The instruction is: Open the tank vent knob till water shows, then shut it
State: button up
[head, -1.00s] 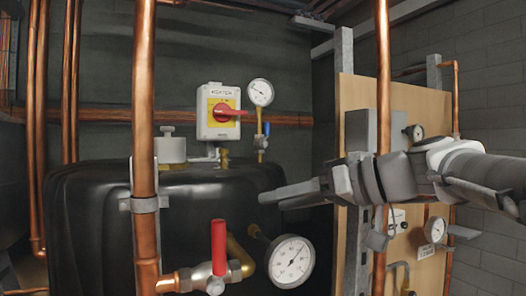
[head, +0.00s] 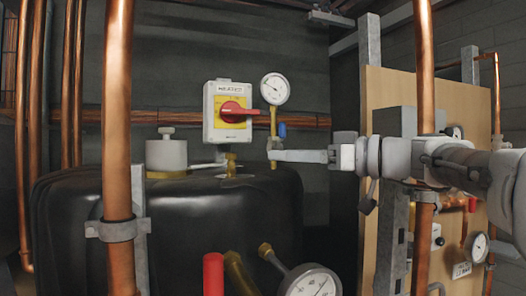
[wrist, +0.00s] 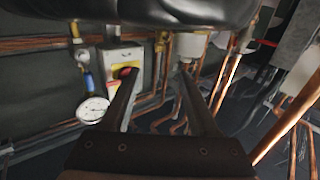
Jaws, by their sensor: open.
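The tank (head: 180,215) is black with a rounded top. A pale grey cylinder (head: 166,155) with a small knob (head: 166,132) stands upright on its top left; I take this to be the vent. My gripper (head: 282,155) is seen side-on in the head view, pointing left at the height of the tank-top fittings, apart from the knob. In the wrist view, which is upside down, my gripper (wrist: 157,72) has its fingers apart with nothing between them. The cylinder (wrist: 190,46) shows there beyond the right fingertip. No water is visible.
A heater switch box (head: 222,112) with a red handle and a dial gauge (head: 275,88) on a valve stand behind the tank top. A copper pipe (head: 118,120) rises at left front, another (head: 425,80) beside my arm. A red lever (head: 213,272) is low in front.

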aim_at(236, 154)
jog(key=p+x, duration=0.4)
jog(key=x, duration=1)
jog(key=shift+w, duration=0.1)
jog(key=shift+d, duration=0.1)
grip_shut()
